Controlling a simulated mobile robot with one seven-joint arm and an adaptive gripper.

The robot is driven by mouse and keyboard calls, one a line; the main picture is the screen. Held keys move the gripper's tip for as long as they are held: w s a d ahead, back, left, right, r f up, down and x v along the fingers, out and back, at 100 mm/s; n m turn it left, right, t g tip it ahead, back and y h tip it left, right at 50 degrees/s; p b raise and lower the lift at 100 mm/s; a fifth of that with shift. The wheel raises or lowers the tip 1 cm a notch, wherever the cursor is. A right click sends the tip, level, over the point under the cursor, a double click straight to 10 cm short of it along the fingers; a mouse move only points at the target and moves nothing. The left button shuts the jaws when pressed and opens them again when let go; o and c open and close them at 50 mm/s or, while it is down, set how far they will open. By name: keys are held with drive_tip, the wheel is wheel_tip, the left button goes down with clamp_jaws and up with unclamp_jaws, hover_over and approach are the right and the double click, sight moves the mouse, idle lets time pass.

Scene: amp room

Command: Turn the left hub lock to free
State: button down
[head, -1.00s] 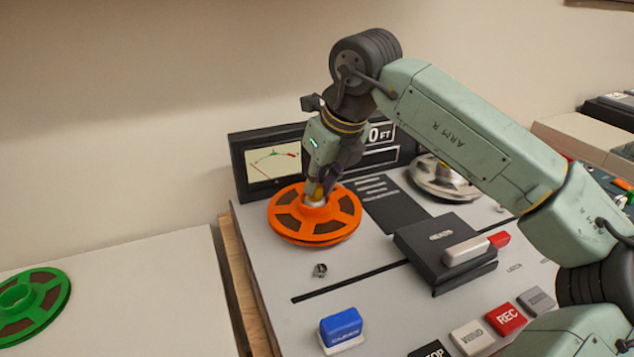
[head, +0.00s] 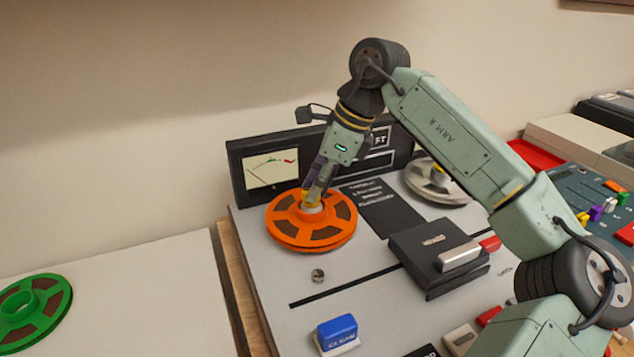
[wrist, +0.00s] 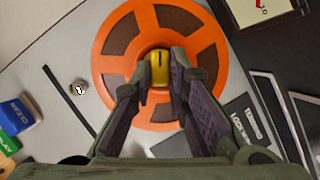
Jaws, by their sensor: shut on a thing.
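An orange reel (head: 335,235) sits on the left hub of the grey tape machine (head: 350,290). The left hub lock is a yellow knob (wrist: 160,68) with a dark line on its top, at the centre of the orange reel (wrist: 115,35) in the wrist view. In the head view my gripper (head: 312,199) comes down over the hub, and the fingers mostly hide the knob. In the wrist view my gripper (wrist: 161,78) has one finger on each side of the knob and is shut on it.
A black meter panel (head: 235,160) stands behind the reel. A black head block (head: 430,245) is right of it, and a silver reel (head: 430,185) is on the right hub. A blue button (head: 337,330) is in front. A green reel (head: 35,310) lies on the white table at left.

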idle(0.3)
drive_tip(key=c, duration=1.6)
unclamp_jaws()
drive_tip(key=shift+o, duration=0.2)
drive_tip(key=v, duration=1.2)
